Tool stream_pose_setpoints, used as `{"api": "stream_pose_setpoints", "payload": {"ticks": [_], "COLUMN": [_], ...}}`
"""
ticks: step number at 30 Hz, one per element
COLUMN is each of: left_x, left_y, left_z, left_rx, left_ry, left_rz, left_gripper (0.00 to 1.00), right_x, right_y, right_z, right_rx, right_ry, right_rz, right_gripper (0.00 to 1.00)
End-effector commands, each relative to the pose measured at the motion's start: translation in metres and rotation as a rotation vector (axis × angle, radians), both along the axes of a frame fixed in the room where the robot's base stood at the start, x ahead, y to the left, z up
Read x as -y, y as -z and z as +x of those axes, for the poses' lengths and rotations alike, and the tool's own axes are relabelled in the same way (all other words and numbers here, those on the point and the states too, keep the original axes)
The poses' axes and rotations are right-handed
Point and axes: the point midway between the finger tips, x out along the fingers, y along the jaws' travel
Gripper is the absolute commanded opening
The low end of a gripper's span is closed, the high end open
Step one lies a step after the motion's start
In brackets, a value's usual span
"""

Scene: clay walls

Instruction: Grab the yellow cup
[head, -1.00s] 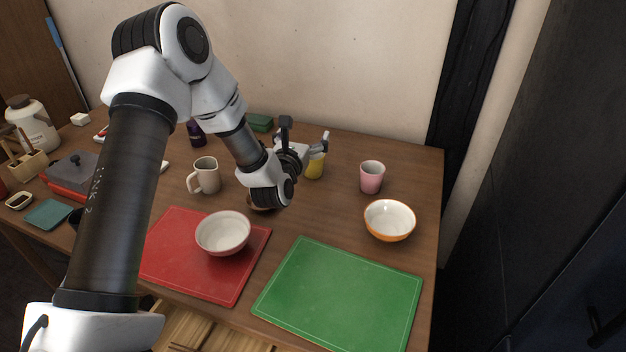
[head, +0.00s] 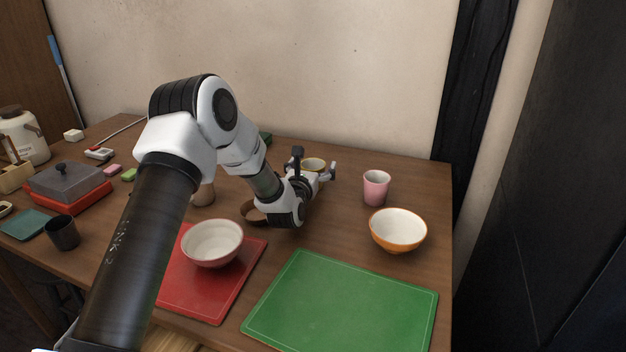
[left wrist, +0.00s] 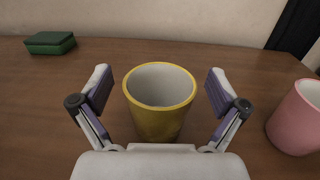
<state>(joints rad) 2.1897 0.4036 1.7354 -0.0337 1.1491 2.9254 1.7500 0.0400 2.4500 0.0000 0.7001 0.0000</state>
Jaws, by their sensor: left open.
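The yellow cup (left wrist: 158,122) stands upright on the table in the left wrist view, with a pale inside. My left gripper (left wrist: 160,88) is open, with one finger on each side of the cup and a visible gap on both sides. In the head view, only the rim and upper part of the yellow cup (head: 313,163) show behind my left gripper (head: 315,168). My right gripper is not in view.
A pink cup (head: 376,188) stands to the right of the yellow cup. An orange bowl (head: 398,231) stands nearer, a pinkish bowl (head: 212,243) sits on the red mat (head: 240,270), and a green mat (head: 340,305) lies bare. A green block (left wrist: 50,43) lies farther back.

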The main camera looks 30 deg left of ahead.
Motion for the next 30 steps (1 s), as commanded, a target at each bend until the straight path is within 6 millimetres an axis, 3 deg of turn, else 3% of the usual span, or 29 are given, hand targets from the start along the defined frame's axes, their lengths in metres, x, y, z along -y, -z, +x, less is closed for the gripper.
{"api": "stream_pose_setpoints", "payload": {"ticks": [4,9,10,22,30], "left_x": [0.000,0.000,0.000,0.000,0.000], "left_y": [0.000,0.000,0.000,-0.004,-0.034], "left_z": [0.000,-0.001,-0.001,-0.001,-0.001], "left_rx": [0.000,-0.001,-0.001,0.001,0.003], "left_ry": [0.000,0.000,0.000,0.000,-0.001], "left_rz": [0.000,0.000,0.000,0.000,-0.001], "left_gripper": [0.94,0.34,0.29,0.29,0.29], "right_x": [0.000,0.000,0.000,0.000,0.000], "right_y": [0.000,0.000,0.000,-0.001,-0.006], "right_z": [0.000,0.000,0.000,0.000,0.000], "right_rx": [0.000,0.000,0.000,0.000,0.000], "right_ry": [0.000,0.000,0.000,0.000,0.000], "right_rz": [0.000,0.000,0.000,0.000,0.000], "right_gripper": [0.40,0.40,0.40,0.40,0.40]}}
